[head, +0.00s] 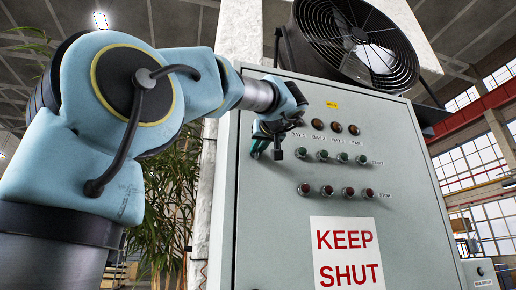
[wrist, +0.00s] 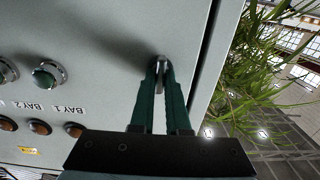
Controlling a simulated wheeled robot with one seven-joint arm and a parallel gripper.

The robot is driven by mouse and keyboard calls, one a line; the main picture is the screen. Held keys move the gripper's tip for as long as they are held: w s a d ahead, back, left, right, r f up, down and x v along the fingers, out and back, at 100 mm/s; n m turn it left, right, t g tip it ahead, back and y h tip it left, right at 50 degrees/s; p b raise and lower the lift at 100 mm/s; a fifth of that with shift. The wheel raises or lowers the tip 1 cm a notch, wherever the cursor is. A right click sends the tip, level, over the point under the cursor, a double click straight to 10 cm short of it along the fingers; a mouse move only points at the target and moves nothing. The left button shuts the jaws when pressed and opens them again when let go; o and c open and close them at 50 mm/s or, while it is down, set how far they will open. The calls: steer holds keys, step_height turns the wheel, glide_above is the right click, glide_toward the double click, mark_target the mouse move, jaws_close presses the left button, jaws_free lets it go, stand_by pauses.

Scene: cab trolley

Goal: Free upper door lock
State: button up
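The grey cabinet door (head: 270,210) faces me with a red "KEEP SHUT" sign (head: 346,252). The upper door lock (wrist: 160,63) is a small round metal fitting with a narrow grip piece, near the door's edge in the wrist view. My gripper (wrist: 160,75) has its two green fingers on either side of that grip piece, with the tips close against it. In the head view my gripper (head: 261,147) is at the door's upper left and hides the lock. The door looks closed.
Green buttons (head: 323,154), red buttons (head: 327,190) and amber lamps (head: 318,124) sit on the door right of my gripper. A large fan (head: 360,50) stands on top. Plants (head: 172,190) and a pale pillar (head: 207,200) are left of the cabinet.

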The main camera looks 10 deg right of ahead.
jaws_close()
steer(key=shift+f+n+b, duration=0.1)
steer(key=shift+n+b, duration=0.2)
steer(key=shift+b, duration=0.15)
steer(key=n+b, duration=0.2)
steer(key=b, duration=0.1)
steer(key=shift+f+b, duration=0.2)
steer(key=shift+b, duration=0.1)
steer(key=shift+a+r+n+b, duration=0.15)
steer(key=shift+n+b, duration=1.5)
steer(key=shift+n, duration=2.15)
steer(key=shift+a+f+n+b, duration=0.1)
steer(key=shift+n+b, duration=1.5)
steer(key=shift+n, duration=2.2)
